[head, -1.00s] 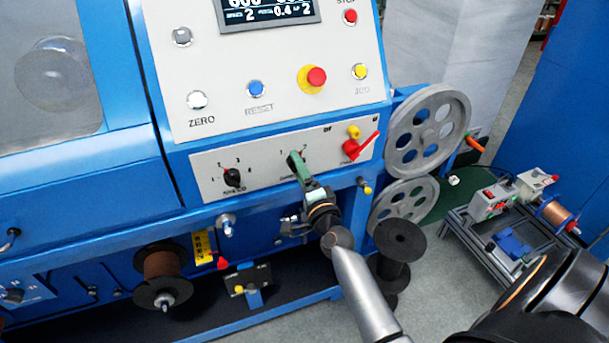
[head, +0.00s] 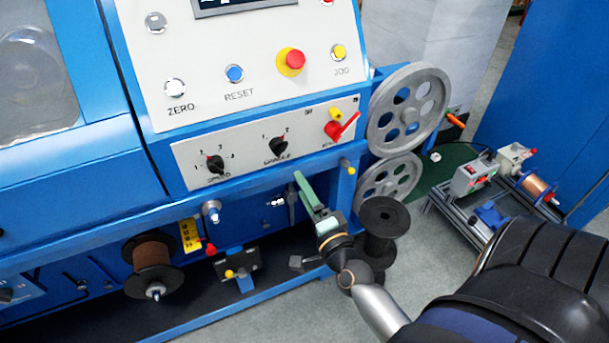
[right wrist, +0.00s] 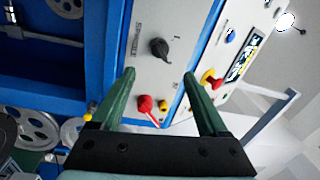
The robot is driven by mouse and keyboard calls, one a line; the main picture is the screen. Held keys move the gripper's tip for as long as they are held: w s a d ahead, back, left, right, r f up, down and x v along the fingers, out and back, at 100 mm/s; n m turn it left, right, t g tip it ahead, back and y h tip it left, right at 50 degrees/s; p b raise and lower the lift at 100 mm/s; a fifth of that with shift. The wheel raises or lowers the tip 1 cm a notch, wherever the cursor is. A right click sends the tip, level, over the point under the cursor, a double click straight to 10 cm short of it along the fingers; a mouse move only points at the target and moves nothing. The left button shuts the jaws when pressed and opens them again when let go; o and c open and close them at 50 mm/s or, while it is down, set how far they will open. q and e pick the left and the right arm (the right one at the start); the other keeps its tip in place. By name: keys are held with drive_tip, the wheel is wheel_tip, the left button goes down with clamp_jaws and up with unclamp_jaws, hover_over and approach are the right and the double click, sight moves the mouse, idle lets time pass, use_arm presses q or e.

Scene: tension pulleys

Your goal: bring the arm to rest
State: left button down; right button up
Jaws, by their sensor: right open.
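My right gripper (head: 305,190) is in front of the blue machine, below its lower switch panel (head: 262,142). Its green fingers (right wrist: 160,98) stand wide apart with nothing between them in the right wrist view. The black spindle selector knob (head: 279,146) is on the panel, above the gripper and apart from it. The knob (right wrist: 159,48) also shows beyond the fingertips in the right wrist view. My right arm comes in from the lower right. My left gripper is not in view.
Two grey pulleys (head: 408,108) are at the machine's right side. A black spool (head: 382,222) stands close behind my right wrist. A red lever (head: 342,127) and an emergency stop (head: 291,62) stick out. A small bench (head: 470,212) stands at right. Grey floor is free at the bottom.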

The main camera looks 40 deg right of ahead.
idle(0.5)
drive_tip(key=s+a+f+n+g+y, duration=0.3)
drive_tip(key=s+a+f+n, duration=0.4)
drive_tip(key=f+n, duration=0.3)
drive_tip(key=s+a+f+n+g+y, duration=0.4)
drive_tip(key=s+a+f+n+g, duration=0.2)
drive_tip(key=f+n, duration=0.4)
drive_tip(key=shift+s+a+f+n, duration=0.2)
drive_tip(key=shift+s+a+n, duration=0.2)
drive_tip(key=shift+s+a, duration=0.5)
